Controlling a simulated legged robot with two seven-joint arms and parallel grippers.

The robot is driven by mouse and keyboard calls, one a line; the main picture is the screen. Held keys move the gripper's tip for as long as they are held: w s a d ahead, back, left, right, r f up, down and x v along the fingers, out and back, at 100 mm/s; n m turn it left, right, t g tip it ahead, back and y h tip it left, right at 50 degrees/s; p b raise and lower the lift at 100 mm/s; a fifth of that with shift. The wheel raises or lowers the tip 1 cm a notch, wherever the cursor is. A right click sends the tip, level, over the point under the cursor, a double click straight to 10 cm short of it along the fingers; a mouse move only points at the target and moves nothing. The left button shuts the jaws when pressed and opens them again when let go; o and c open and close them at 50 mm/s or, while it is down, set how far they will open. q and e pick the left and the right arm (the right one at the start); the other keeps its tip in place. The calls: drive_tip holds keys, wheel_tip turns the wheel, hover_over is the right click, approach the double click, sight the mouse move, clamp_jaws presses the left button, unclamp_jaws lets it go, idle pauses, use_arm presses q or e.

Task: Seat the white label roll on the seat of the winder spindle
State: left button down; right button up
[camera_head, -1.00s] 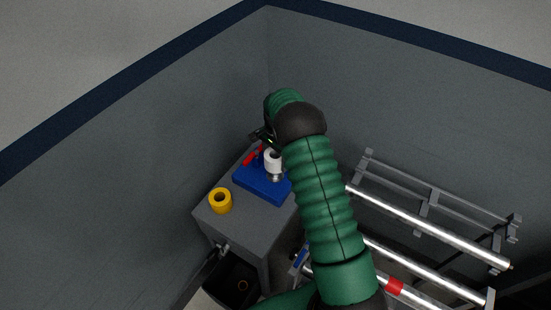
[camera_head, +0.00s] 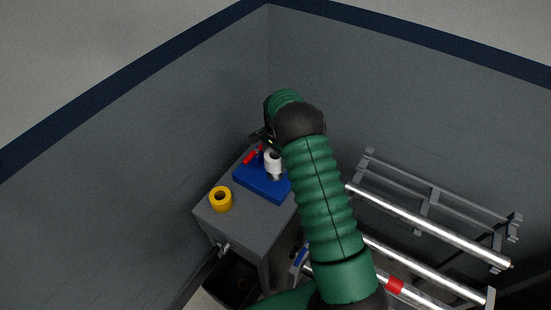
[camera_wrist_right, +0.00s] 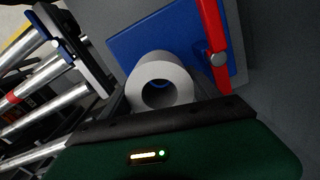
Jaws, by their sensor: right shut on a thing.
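The white label roll (camera_head: 273,158) is above the blue winder base (camera_head: 264,191) on the grey cabinet. My right gripper (camera_wrist_right: 163,98) is shut on the roll, with a dark jaw on each side of it. The wrist view shows the roll's open bore, dark inside, over the blue base (camera_wrist_right: 130,42). A small silver part, perhaps the spindle (camera_head: 277,177), shows just below the roll in the head view. I cannot tell whether the roll is around it or above it. My right arm hides part of the base. My left gripper is not in view.
A yellow roll (camera_head: 220,199) stands at the cabinet's (camera_head: 245,222) left front. A red lever (camera_wrist_right: 214,45) is beside the white roll, on the blue base. A rack with silver bars (camera_head: 430,226) stands to the right. Walls close in behind; a dark bin (camera_head: 232,280) is below.

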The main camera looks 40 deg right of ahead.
drive_tip(key=shift+f+b, duration=1.3)
drive_tip(key=shift+f, duration=1.15)
drive_tip(key=o, duration=1.6)
drive_tip(key=shift+o, duration=0.5)
drive_tip(key=shift+r, duration=0.15)
wheel_tip(320, 180, up, 8)
drive_tip(key=p, duration=0.6)
